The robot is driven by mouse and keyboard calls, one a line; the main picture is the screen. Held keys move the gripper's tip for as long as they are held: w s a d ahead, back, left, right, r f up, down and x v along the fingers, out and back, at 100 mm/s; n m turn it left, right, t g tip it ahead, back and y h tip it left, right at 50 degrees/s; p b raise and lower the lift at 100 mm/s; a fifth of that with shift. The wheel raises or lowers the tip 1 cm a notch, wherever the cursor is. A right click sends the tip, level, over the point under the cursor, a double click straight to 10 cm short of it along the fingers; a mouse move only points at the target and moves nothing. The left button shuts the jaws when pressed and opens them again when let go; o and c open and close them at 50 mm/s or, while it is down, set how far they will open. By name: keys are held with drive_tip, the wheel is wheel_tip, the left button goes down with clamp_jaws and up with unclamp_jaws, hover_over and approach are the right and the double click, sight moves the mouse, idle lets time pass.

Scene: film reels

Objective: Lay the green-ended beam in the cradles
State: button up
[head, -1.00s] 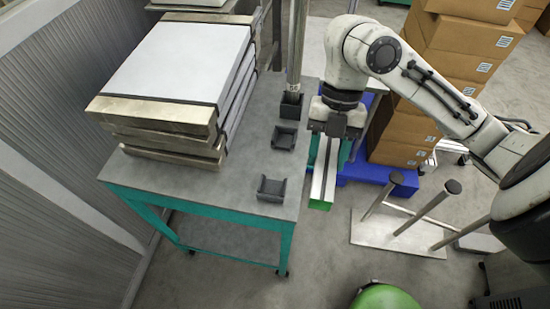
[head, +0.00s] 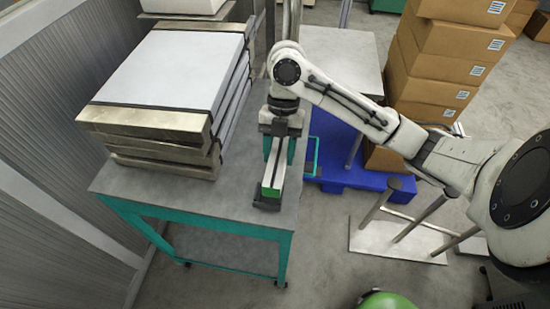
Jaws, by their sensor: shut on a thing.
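The green-ended beam (head: 275,172) is a pale bar with a green near end. My gripper (head: 281,132) is shut on it near its far part and holds it over the right side of the table, pointing toward the near edge. A dark cradle (head: 264,205) shows around and under the green end. I cannot tell whether the beam touches it or hangs just above. The other cradle is hidden behind my gripper and the beam.
Stacked white panels with metallic ends (head: 165,75) stand left of the beam on the grey table (head: 215,203). A blue pallet (head: 345,170), cardboard boxes (head: 440,60) and a plate with upright posts (head: 385,240) stand to the right. The table's front is clear.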

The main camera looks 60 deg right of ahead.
sight(275, 161)
drive_tip(key=shift+w+d+f, duration=0.15)
drive_tip(key=shift+w+f, duration=0.3)
drive_tip(key=shift+f, duration=0.05)
drive_tip(key=shift+w+f, duration=0.2)
drive_tip(key=shift+f, duration=1.6)
drive_tip(key=shift+f+b, duration=0.3)
drive_tip(key=shift+f, duration=0.15)
drive_tip(key=shift+f, duration=0.15)
drive_tip(key=o, duration=1.3)
